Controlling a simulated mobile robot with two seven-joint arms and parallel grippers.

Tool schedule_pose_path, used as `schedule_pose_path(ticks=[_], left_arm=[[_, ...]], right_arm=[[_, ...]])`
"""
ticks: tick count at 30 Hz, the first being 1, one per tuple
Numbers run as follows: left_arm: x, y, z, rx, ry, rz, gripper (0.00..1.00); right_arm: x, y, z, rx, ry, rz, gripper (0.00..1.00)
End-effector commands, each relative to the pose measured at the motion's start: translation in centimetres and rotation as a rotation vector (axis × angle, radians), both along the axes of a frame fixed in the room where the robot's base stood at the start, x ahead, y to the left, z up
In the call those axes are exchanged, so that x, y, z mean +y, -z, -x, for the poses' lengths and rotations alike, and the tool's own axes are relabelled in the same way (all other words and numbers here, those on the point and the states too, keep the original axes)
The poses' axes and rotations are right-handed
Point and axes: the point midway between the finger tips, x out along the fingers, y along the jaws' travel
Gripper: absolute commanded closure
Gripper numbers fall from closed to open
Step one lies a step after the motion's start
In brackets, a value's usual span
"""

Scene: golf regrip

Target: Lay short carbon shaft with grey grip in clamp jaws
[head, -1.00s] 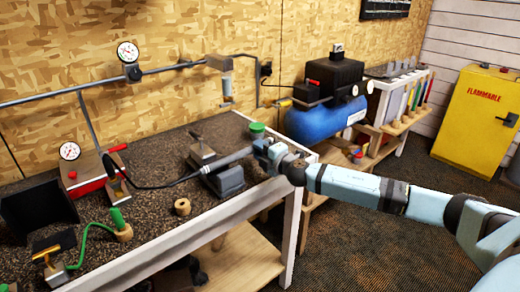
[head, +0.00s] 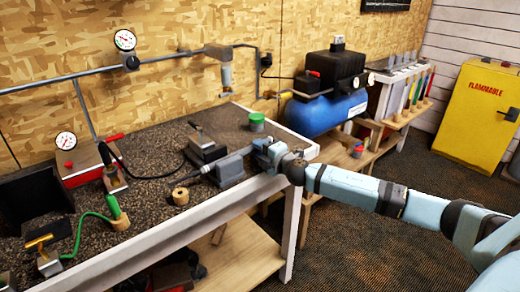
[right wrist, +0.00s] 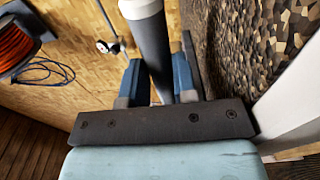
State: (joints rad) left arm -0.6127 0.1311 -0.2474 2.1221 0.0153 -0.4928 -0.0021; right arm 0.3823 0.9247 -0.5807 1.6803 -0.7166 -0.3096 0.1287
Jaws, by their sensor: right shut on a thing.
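My right gripper (head: 268,153) is shut on the grey grip (head: 234,160) of the short carbon shaft, above the bench's right front part. The grip points left from the gripper and crosses over the dark clamp block (head: 230,174). I cannot tell whether it touches the jaws. The thin dark shaft end is hard to make out left of the clamp. In the right wrist view the grip (right wrist: 150,50) runs between the two blue fingers (right wrist: 160,82). My left gripper is not in view.
A dark block with a lever (head: 203,146) stands behind the clamp. A green-topped pot (head: 257,122) is at the back right, a wooden ring (head: 181,196) at the front. A black hose loops across the bench. A blue compressor (head: 325,112) stands to the right.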

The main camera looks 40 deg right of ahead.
Motion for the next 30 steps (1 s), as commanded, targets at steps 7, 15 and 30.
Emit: schedule_pose_path(ticks=[7,15,30], left_arm=[[-0.02,0.27,0.09,0.007,0.0,-0.001,0.57],[-0.03,0.27,0.04,0.004,-0.001,0.001,0.57],[-0.02,0.17,-0.05,-0.001,-0.001,0.001,0.57]], right_arm=[[-0.08,0.02,0.02,0.0,0.001,0.0,1.0],[-0.06,0.16,0.02,0.0,0.001,0.0,1.0],[-0.07,0.42,0.02,0.0,0.001,0.001,0.44]])
